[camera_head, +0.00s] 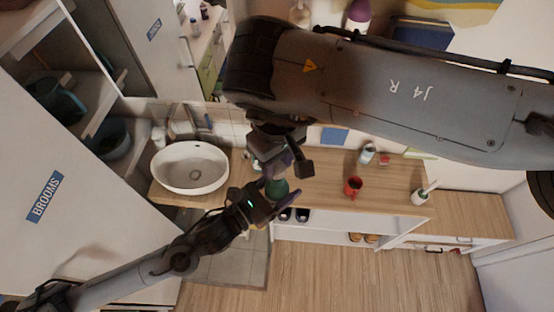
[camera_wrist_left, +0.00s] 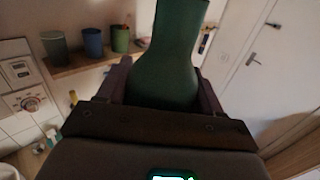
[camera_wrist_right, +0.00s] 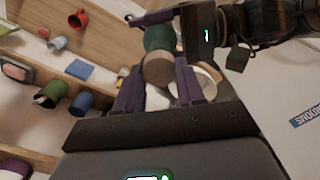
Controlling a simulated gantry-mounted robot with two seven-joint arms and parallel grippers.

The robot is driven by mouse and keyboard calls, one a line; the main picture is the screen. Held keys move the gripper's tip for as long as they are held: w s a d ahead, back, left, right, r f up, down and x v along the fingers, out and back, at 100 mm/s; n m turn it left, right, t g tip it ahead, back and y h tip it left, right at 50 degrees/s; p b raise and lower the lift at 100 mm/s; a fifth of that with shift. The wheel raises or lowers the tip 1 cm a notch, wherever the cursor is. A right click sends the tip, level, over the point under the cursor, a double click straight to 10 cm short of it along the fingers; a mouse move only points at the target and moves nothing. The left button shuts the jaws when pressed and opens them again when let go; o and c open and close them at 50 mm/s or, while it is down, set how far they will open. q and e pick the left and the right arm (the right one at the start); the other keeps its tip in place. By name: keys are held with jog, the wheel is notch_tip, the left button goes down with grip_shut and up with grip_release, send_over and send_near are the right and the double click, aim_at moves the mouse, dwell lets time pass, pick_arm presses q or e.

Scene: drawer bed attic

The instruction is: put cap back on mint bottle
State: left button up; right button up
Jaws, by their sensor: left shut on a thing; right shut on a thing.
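The green mint bottle (camera_head: 277,188) is held above the counter. My left gripper (camera_head: 270,192) is shut around its body. In the left wrist view the bottle (camera_wrist_left: 168,65) fills the space between the fingers and its neck points up out of frame. My right gripper (camera_wrist_right: 157,82) is shut on a round brownish piece, apparently the cap (camera_wrist_right: 157,68). In the right wrist view the cap lies in line with the green bottle (camera_wrist_right: 158,37), overlapping its end. I cannot tell whether they touch. In the head view my right gripper is above the bottle and hides the cap.
A white basin (camera_head: 190,166) stands left on the wooden counter (camera_head: 325,190). A red mug (camera_head: 353,186), a small cup (camera_head: 367,153) and a white holder (camera_head: 420,197) stand to the right. Cups (camera_wrist_left: 93,42) line a shelf. Brooms cabinet (camera_head: 50,180) is at left.

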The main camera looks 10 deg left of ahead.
aim_at(277, 189)
jog(key=shift+f, duration=0.85)
jog(key=shift+f, duration=0.55)
jog(key=m, duration=0.4)
jog(key=shift+f, duration=0.1)
jog(key=m, duration=0.5)
jog(key=shift+m, duration=0.4)
jog(key=o, duration=1)
